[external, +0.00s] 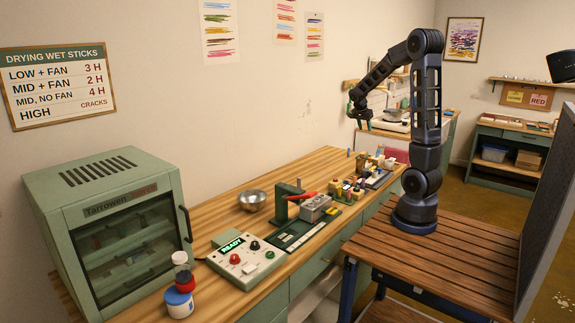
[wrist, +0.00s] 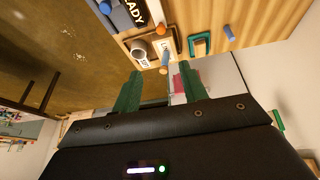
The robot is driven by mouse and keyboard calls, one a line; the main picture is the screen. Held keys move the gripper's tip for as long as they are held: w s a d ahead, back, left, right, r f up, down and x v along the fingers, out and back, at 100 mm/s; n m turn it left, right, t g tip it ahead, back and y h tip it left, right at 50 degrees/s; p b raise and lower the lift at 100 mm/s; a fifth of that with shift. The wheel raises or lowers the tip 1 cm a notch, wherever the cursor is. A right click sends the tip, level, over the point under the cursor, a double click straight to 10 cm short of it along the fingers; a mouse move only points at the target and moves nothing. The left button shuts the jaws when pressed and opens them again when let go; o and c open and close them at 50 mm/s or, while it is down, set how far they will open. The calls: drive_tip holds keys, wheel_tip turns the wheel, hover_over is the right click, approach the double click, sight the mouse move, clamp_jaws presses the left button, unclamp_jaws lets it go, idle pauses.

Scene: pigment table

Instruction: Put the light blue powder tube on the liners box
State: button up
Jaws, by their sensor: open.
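My gripper (external: 358,112) is raised above the far end of the workbench in the external view. In the wrist view its two green fingers (wrist: 160,74) are spread, with nothing held between them. A pink-and-white object (wrist: 179,84) is partly hidden behind the right finger.
The wooden workbench (external: 225,200) carries a metal bowl (external: 252,200), a control box (external: 245,262) and crowded small jars. A green drying cabinet (external: 110,230) stands at the near left.

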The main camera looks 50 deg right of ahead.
drive_tip(key=s+a+r+n+t+y, duration=0.1)
drive_tip(key=s+a+r+n, duration=0.15)
drive_tip(key=a, duration=0.35)
drive_tip(key=s+a+r+n+t, duration=0.1)
drive_tip(key=s+a+r+n, duration=0.1)
drive_tip(key=a+n, duration=0.35)
drive_tip(key=s+a+r+n+t+y, duration=0.1)
drive_tip(key=s+a+r, duration=0.2)
drive_tip(key=a, duration=0.4)
drive_tip(key=s+a+n+t+y, duration=0.2)
drive_tip(key=s+a+n, duration=0.8)
drive_tip(key=a, duration=0.4)
drive_tip(key=shift+s+r+t, duration=0.3)
drive_tip(key=shift+s+r, duration=0.1)
drive_tip(key=shift+s, duration=0.35)
